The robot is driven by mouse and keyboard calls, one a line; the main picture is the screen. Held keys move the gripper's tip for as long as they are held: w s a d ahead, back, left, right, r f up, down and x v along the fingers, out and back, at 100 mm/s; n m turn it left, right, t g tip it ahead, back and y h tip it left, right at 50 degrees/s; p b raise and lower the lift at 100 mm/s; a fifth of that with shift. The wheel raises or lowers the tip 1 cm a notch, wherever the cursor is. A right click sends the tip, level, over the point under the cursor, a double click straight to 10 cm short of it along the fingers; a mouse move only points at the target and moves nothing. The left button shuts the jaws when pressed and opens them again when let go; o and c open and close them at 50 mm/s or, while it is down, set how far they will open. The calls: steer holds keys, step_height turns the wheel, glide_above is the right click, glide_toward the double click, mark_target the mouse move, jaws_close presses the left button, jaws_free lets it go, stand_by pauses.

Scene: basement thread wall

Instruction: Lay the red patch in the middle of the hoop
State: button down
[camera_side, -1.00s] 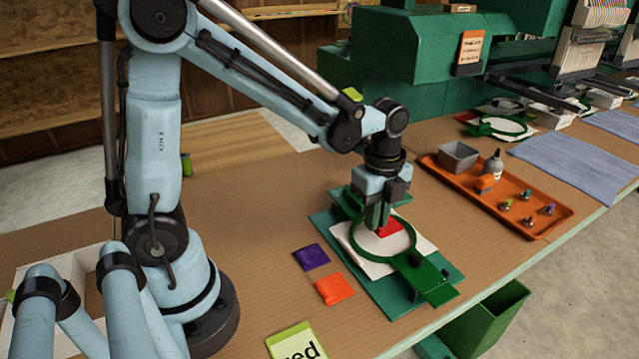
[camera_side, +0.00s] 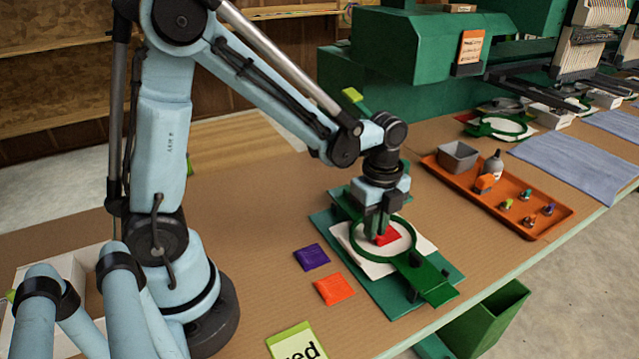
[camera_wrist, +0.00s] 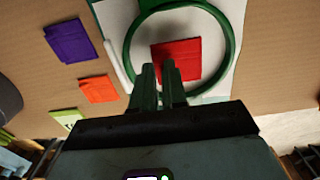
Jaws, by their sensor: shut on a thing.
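The red patch (camera_side: 390,236) is inside the ring of the green hoop (camera_side: 414,241), over the white cloth (camera_side: 428,246). My gripper (camera_side: 379,238) points down and is shut on the patch's near edge. In the wrist view, the patch (camera_wrist: 177,60) lies flat between the fingertips (camera_wrist: 159,72) and the hoop's middle, within the green ring (camera_wrist: 234,48). It is close to the cloth; I cannot tell whether it touches. The fingers hide part of its edge.
A purple patch (camera_side: 312,257) and an orange patch (camera_side: 335,289) lie left of the hoop's green board (camera_side: 398,299). A card reading "red" (camera_side: 290,343) lies in front. An orange tray (camera_side: 460,188) with a grey bin, bottle and several small items stands to the right.

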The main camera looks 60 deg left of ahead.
steer(key=shift+f, duration=0.6)
steer(key=c, duration=1.1)
jaws_free()
steer(key=shift+r, duration=3.55)
